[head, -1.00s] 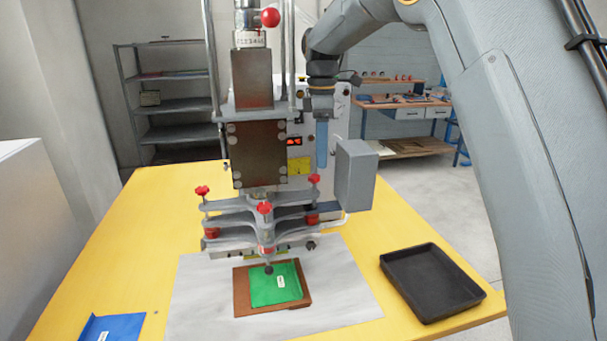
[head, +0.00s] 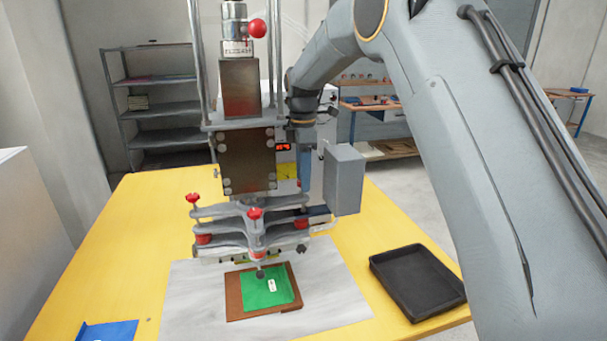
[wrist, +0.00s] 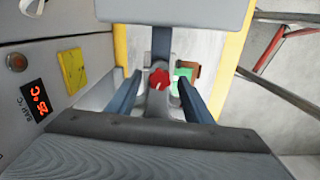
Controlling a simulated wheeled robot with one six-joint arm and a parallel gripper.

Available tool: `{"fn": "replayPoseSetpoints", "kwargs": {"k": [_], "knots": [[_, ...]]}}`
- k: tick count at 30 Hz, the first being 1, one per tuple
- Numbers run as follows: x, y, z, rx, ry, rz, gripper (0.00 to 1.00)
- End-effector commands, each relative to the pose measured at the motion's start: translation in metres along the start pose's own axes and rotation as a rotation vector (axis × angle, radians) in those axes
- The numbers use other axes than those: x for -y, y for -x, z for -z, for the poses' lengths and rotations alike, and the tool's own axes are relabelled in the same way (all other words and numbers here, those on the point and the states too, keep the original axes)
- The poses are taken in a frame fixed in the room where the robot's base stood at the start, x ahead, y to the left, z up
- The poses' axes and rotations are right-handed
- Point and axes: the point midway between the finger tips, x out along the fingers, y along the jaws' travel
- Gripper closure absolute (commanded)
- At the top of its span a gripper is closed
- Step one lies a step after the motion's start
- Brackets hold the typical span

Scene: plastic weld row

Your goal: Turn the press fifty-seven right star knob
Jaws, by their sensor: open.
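The right star knob (wrist: 158,79) is red and sits on the end of a grey plate arm of the press (head: 247,165). In the wrist view it lies between the two blue fingers of my gripper (wrist: 161,84), which are apart with gaps on both sides. In the head view my gripper (head: 304,180) points down at the right of the press, and its fingers hide this knob. The left star knob (head: 193,198) and front star knob (head: 255,213) are in plain view, with more red parts lower down.
A grey box (head: 343,180) on the press stands close right of my gripper. A green piece (head: 268,290) lies on a brown plate (head: 234,301) below. A black tray (head: 415,283) is at the right of the yellow table (head: 110,255). A blue piece (head: 108,331) lies front left.

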Motion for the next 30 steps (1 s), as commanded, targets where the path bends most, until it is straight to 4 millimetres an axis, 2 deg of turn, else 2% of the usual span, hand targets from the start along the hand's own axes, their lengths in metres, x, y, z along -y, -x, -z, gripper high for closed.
{"fn": "replayPoseSetpoints", "kwargs": {"k": [4,9,11,12,23,30], "knots": [[0.0000,-0.0002,0.0001,0.000,0.000,0.000,0.54],[0.0000,-0.0001,0.0001,0.000,0.000,0.000,0.82],[0.0001,0.0000,0.0001,0.000,0.000,0.000,0.92],[0.0001,0.0001,0.0001,0.000,0.000,0.000,0.94],[-0.0002,0.0004,0.0002,0.000,-0.067,0.000,0.94],[-0.0005,0.0007,0.0002,0.000,-0.235,0.000,0.94]]}}
